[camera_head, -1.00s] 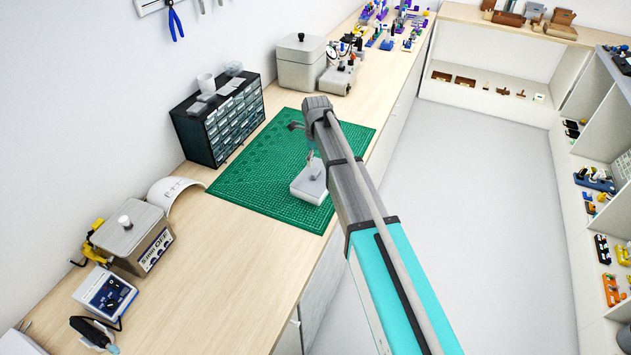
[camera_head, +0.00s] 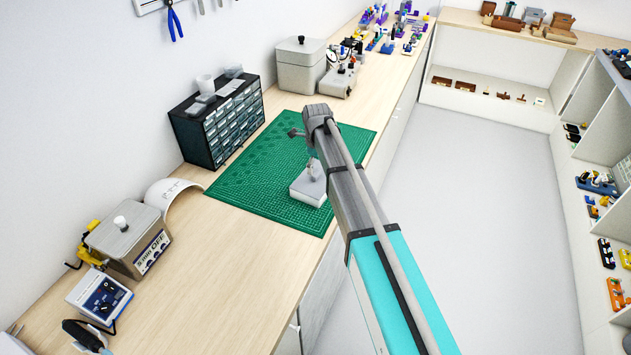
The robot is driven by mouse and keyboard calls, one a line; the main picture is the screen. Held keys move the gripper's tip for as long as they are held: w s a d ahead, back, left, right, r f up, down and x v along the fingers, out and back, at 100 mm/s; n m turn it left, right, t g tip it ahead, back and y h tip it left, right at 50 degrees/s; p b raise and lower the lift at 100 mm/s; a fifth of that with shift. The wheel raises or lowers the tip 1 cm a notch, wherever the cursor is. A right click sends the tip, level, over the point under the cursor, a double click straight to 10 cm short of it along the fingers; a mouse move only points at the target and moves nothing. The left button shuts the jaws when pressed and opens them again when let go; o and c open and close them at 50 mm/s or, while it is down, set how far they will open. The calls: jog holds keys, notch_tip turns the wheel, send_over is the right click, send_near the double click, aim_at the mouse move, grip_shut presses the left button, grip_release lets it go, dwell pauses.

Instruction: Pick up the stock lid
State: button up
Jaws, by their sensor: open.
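Two lidded boxes are in view, and I cannot tell which lid is the stock lid. A grey box at the back has a flat grey lid (camera_head: 300,50) with a dark knob. A grey-brown box at the left front has a lid (camera_head: 124,231) with a white knob. Both lids sit on their boxes. My gripper (camera_head: 296,132) is over the green mat, apart from both lids. It shows only as a small dark part left of my arm's end; the arm hides most of it. It is open, and I see nothing held.
A green cutting mat (camera_head: 240,182) carries a small stand with a pale base (camera_head: 308,190). A dark drawer cabinet (camera_head: 222,130) stands behind it, bearing cups and trays. A blue-white control unit (camera_head: 101,297) is at the front left. The front bench top (camera_head: 215,285) is largely clear.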

aim_at(316, 173)
jog(key=shift+f+b, duration=1.55)
jog(key=shift+f, duration=0.3)
jog(key=c, duration=1)
